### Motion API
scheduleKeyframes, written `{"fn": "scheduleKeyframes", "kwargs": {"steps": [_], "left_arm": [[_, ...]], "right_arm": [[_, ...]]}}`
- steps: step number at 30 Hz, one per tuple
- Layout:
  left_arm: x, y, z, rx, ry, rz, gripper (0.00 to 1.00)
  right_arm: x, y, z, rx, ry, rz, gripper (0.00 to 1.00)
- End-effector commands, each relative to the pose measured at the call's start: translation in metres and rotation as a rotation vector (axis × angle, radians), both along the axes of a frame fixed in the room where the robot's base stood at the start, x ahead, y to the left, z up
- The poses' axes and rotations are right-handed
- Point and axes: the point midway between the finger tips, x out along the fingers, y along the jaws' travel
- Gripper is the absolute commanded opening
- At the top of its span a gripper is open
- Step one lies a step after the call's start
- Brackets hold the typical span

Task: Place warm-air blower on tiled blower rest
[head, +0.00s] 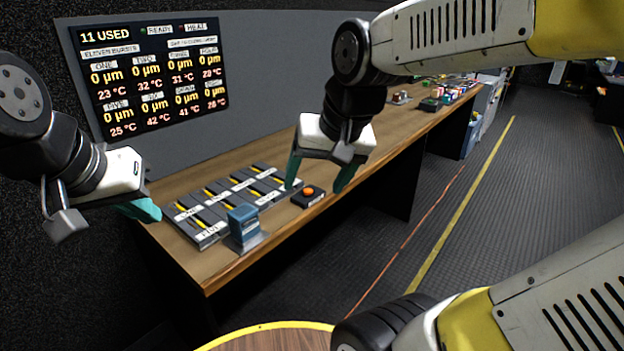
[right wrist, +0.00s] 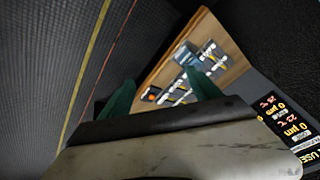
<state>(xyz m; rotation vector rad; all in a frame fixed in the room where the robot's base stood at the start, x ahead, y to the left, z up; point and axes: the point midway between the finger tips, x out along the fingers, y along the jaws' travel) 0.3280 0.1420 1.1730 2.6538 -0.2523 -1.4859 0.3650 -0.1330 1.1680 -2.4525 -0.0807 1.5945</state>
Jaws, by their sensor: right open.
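My right gripper (head: 318,176) is open and empty above the front edge of the table, over a black box with an orange button (head: 308,194). Its two teal fingers are apart in the right wrist view (right wrist: 160,92). My left gripper (head: 140,209) is at the left, near the table's left end; its teal fingers overlap, so its opening is hidden. A blue block-like device (head: 243,222) stands on a small grey plate at the near table edge; it also shows in the right wrist view (right wrist: 187,54). I cannot clearly identify the warm-air blower or the tiled rest.
A grey rack of labelled slots with yellow pieces (head: 212,205) lies on the wooden table (head: 185,262). A wall display (head: 150,75) hangs behind. Several small items (head: 445,98) sit at the table's far end. The floor on the right (head: 480,200) is clear.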

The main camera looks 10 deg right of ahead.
Motion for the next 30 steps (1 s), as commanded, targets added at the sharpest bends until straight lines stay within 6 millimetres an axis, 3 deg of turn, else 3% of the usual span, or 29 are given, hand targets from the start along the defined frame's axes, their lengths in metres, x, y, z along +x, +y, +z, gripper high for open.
{"fn": "scheduleKeyframes", "kwargs": {"steps": [3,7,30], "left_arm": [[0.000,0.000,0.000,0.000,0.000,0.000,0.00],[0.000,0.000,0.000,0.000,0.000,0.000,0.00],[0.000,0.000,0.000,0.000,0.000,0.000,0.00]], "right_arm": [[-0.024,-0.008,0.004,-0.018,-0.087,0.076,0.73],[-0.035,-0.010,0.005,-0.041,-0.136,0.130,0.73],[-0.037,-0.010,0.005,-0.049,-0.147,0.147,0.73]]}}
